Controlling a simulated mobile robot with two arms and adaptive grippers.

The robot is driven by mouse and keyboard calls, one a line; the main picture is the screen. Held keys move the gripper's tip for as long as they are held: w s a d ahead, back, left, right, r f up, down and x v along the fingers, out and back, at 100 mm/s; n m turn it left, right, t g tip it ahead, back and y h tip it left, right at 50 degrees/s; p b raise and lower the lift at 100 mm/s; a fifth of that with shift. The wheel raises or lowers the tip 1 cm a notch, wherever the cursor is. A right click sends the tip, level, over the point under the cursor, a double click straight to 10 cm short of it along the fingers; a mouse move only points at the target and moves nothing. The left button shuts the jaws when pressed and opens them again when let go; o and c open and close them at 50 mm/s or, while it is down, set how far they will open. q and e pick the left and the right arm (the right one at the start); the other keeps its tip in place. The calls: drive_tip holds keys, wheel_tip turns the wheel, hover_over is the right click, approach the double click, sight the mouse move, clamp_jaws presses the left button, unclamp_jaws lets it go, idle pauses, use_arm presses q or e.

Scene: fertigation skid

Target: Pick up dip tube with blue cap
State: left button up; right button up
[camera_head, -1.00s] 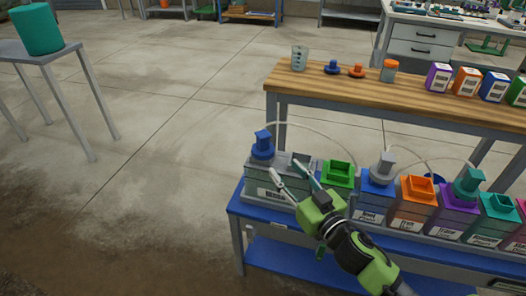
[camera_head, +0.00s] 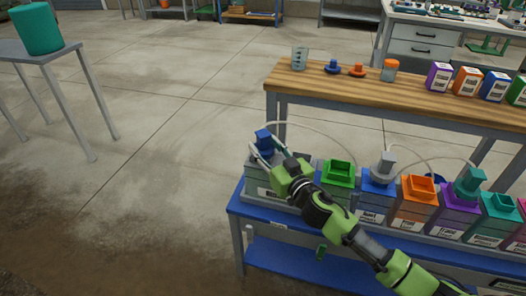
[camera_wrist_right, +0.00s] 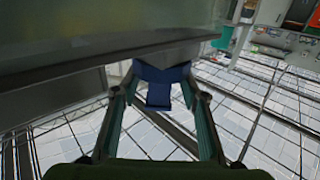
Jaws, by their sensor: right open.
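The dip tube's blue cap (camera_head: 264,141) stands upright on the leftmost grey tank of the blue skid, with a pale hose running from it. My right gripper (camera_head: 264,152) is at this cap with its fingers open, one on either side as far as I can see. In the right wrist view the blue cap (camera_wrist_right: 160,84) shows between the open fingertips, beyond them or level with them; contact cannot be told. The tube below the cap is hidden. My left gripper is not in view.
Next to the cap's tank stand a green-topped tank (camera_head: 338,174), a blue tank with a grey cap (camera_head: 382,166) and an orange-topped tank (camera_head: 418,190). A wooden bench (camera_head: 400,98) behind holds bottles and loose caps.

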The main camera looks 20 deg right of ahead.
drive_tip(key=shift+w+a, duration=0.15)
drive_tip(key=shift+w, duration=0.6)
drive_tip(key=shift+c, duration=0.3)
clamp_jaws()
drive_tip(key=shift+r, duration=0.2)
